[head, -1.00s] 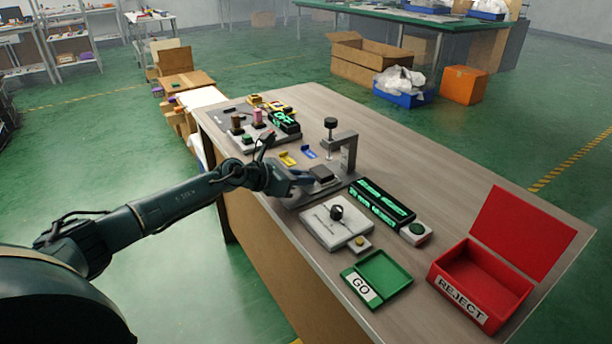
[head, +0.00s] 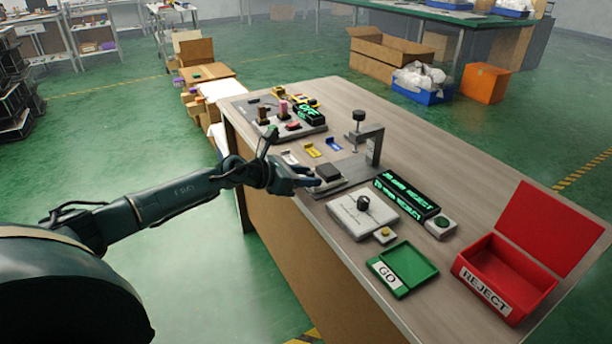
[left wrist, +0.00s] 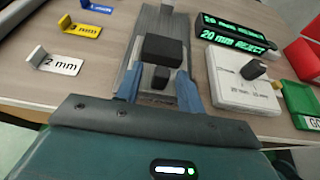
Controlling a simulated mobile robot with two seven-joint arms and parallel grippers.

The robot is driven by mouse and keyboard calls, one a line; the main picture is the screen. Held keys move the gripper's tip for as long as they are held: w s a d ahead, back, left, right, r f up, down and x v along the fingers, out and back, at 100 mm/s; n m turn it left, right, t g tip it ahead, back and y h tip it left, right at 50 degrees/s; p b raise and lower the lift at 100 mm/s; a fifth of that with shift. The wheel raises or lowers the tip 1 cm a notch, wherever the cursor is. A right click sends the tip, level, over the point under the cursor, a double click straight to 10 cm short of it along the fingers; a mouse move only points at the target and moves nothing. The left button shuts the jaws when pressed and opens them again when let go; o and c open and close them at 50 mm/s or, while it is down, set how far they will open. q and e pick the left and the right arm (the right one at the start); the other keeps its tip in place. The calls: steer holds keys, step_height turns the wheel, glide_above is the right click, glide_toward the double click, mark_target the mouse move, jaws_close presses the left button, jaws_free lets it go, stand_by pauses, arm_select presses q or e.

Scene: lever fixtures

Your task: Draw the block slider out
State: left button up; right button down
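The block slider is a black block (head: 328,172) on a grey metal rail plate (head: 350,168) on the bench. In the left wrist view the block (left wrist: 163,50) has a smaller black knob (left wrist: 160,76) on its near side. My left gripper (head: 307,178) is at the near end of the rail. Its two blue fingers (left wrist: 160,88) stand apart on either side of the knob, with gaps visible between them and it. The fingertips reach close to the block's near edge; contact there cannot be told. My right gripper is not in view.
A clamp frame (head: 372,148) rises behind the rail. To the right are a white dial box (head: 350,215), a lit display (head: 405,197), a green GO tray (head: 415,262) and a red REJECT bin (head: 500,270). Gauge tags, including a 2 mm tag (left wrist: 58,64), lie left.

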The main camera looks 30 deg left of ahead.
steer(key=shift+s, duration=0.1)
arm_select(q)
steer(key=shift+s+a+r, duration=0.15)
steer(key=b+v, duration=0.2)
steer(key=v, duration=1)
steer(key=shift+s, duration=0.4)
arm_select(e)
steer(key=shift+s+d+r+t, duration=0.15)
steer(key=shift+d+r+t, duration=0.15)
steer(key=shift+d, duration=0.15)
arm_select(q)
steer(key=shift+r, duration=0.1)
